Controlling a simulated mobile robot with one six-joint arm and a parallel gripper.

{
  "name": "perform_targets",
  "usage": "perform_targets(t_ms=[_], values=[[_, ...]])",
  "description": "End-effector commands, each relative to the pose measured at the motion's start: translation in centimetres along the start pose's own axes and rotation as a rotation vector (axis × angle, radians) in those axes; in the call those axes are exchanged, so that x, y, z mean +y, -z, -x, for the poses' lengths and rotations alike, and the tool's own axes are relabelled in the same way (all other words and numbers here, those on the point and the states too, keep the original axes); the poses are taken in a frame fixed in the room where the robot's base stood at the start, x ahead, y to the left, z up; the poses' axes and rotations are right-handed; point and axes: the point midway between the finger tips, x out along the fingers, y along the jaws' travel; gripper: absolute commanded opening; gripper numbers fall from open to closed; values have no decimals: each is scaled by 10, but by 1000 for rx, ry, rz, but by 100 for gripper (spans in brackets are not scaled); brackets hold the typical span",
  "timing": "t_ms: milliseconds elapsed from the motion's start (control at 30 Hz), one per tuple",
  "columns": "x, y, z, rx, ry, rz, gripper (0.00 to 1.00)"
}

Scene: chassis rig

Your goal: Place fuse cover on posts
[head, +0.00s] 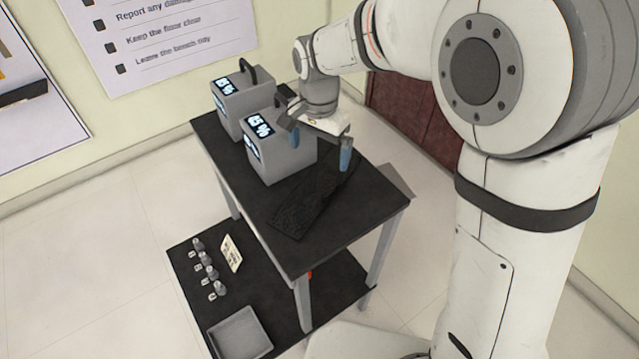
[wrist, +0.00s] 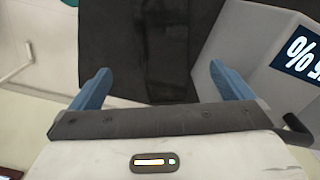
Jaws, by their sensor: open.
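My gripper (head: 320,154) is open above the back part of a black-topped bench, beside the nearer grey box. Its two blue fingers also show spread apart in the wrist view (wrist: 158,68), with nothing seen held between them. A dark, flat, textured piece (head: 298,207) lies on the bench top (head: 362,208), below and in front of the gripper. In the wrist view a dark strip (wrist: 166,42) shows beyond and between the fingers. I cannot make out which thing is the fuse cover, and no posts are clearly visible.
Two grey boxes with handles and lit percentage displays, one nearer (head: 290,158) and one farther (head: 238,100), stand on the bench's left side. A low black platform (head: 250,290) holds a grey tray (head: 240,334), a cream card (head: 231,254) and several small grey pieces (head: 207,258).

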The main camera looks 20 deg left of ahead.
Motion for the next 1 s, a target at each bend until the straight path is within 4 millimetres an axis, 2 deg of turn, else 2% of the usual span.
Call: perform_targets(t_ms=[300,567,800,1000], values=[[-1,0,-52,-3,-4,-1,100],[-2,0,-72,-2,-3,0,100],[-6,3,-107,-2,-3,0,100],[-7,3,-116,0,0,1,100]])
